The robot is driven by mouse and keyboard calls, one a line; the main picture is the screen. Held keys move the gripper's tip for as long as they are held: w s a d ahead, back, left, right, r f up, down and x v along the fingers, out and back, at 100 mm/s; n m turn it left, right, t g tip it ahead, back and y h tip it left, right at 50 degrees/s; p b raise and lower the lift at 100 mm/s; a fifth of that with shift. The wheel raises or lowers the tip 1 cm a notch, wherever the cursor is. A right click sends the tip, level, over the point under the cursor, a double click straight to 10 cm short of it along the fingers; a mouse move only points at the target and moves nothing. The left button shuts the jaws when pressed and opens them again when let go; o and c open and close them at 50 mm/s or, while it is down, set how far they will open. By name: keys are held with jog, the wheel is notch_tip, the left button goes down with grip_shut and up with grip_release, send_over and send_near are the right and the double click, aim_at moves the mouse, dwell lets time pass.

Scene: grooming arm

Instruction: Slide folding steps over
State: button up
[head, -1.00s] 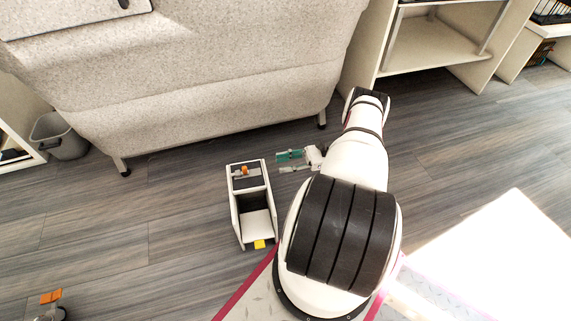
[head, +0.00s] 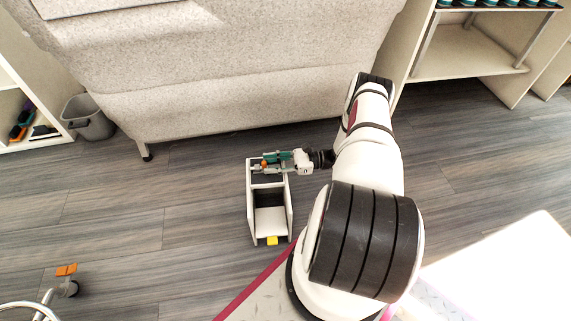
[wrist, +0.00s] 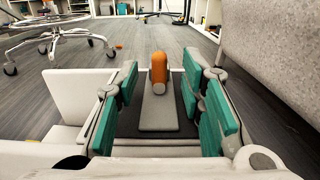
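My gripper (head: 266,162) reaches over that end from the right. In the wrist view its teal-padded fingers (wrist: 160,95) are spread, one on each side of the orange piece, with gaps visible. White panels of the steps show at the left of the wrist view.
The pale upholstered furniture (head: 230,95) stands close behind the steps. A grey bin (head: 90,118) and white shelves are at the left. Wood floor left of the steps is clear.

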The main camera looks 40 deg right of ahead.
jog(key=shift+x, duration=1.05)
jog(key=shift+c, duration=0.6)
grip_shut()
